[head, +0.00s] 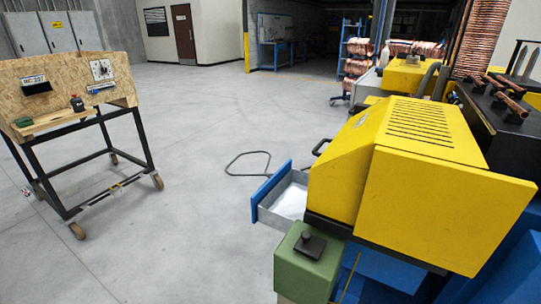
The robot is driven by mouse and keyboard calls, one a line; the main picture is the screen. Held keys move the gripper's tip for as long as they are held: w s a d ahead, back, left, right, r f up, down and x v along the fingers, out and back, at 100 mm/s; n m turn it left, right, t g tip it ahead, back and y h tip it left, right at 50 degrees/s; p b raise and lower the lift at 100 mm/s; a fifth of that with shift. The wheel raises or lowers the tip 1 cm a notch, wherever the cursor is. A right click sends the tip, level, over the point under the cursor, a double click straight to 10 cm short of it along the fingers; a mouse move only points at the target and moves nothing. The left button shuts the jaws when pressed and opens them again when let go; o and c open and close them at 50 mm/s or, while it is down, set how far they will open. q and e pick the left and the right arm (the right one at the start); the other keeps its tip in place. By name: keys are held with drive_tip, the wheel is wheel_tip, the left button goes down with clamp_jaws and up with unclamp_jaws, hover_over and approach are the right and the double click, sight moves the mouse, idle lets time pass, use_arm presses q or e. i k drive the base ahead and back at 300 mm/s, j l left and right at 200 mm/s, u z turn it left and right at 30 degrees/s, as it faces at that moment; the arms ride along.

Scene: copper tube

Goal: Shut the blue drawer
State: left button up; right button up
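The blue drawer (270,191) stands open at the left side of the yellow machine (405,165). Its blue front panel faces left, and its grey tray (289,203) shows and looks empty. The inner end of the tray is hidden under the machine's yellow housing. Neither of my grippers is in the head view, so I cannot tell their state or where they are relative to the drawer.
A green box (306,265) with a dark knob stands close in front of the drawer. A wheeled wooden workbench (75,121) stands at the left. A dark cable (247,163) lies on the floor beyond the drawer. The grey floor (195,215) between bench and drawer is clear.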

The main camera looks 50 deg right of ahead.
sight(281, 201)
drive_tip(key=i+z, duration=0.25)
drive_tip(key=z, duration=0.15)
drive_tip(key=i+j+z, duration=0.15)
drive_tip(key=z, duration=0.25)
drive_tip(key=i+j+z, duration=0.25)
drive_tip(key=z, duration=0.15)
drive_tip(key=i+j+z, duration=0.4)
drive_tip(key=j+z, duration=0.2)
drive_tip(key=z, duration=0.2)
drive_tip(key=i+j+z, duration=0.3)
drive_tip(key=j+z, duration=0.3)
drive_tip(key=i+j+z, duration=0.15)
drive_tip(key=j+z, duration=0.15)
drive_tip(key=i+j+z, duration=0.1)
drive_tip(key=j+z, duration=0.2)
